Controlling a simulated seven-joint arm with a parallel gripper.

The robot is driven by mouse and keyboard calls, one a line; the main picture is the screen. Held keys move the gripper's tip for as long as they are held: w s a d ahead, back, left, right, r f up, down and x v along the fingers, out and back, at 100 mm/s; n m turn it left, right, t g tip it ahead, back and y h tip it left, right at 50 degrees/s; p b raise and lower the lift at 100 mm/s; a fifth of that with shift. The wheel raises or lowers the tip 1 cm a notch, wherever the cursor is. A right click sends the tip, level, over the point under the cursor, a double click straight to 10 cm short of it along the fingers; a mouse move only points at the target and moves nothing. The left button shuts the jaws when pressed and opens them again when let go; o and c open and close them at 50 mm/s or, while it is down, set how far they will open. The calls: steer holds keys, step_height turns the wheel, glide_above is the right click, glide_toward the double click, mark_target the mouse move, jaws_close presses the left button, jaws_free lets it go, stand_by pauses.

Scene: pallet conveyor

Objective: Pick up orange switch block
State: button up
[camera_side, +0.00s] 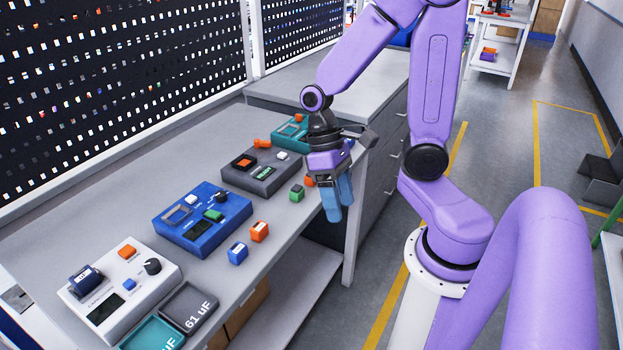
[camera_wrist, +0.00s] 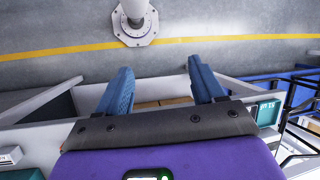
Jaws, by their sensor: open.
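An orange block with a light top (camera_side: 259,231) lies on the grey bench near its front edge, next to a blue block (camera_side: 238,253). Another orange piece (camera_side: 310,181) shows partly behind my gripper, near a green block (camera_side: 297,193). A third orange piece (camera_side: 262,143) lies farther back. I cannot tell which one the task means. My gripper (camera_side: 338,208) is open and empty, its blue fingers pointing down at the bench's front edge, right of the blocks. In the wrist view my open fingers (camera_wrist: 160,80) have no block between them.
A white device (camera_side: 75,300), a blue device (camera_side: 178,238), a dark grey device (camera_side: 235,180) and a teal device (camera_side: 283,137) stand along the bench (camera_side: 60,235). Grey (camera_side: 185,298) and teal (camera_side: 140,340) trays sit at the near end. A perforated board rises behind.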

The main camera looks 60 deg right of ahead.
steer(key=w+d+f+m+t+y, duration=0.2)
steer(key=w+d+m+t+y, duration=0.25)
steer(key=m, duration=0.65)
steer(key=w+d+f+m+t+y, duration=0.2)
steer(key=w+d+m+t+y, duration=0.3)
steer(key=m, duration=0.6)
steer(key=s+d+f+m+t+h, duration=0.2)
steer(key=s+d+m+t+h, duration=0.2)
steer(key=d+m+h, duration=0.3)
steer(key=s+d+f+m+t+h, duration=0.25)
steer(key=d+m+t+h, duration=0.3)
steer(key=m, duration=0.35)
steer(key=shift+g+y, duration=0.4)
steer(key=shift+g, duration=0.1)
steer(key=x, duration=1.6)
steer(key=shift+w, duration=0.3)
steer(key=c, duration=1)
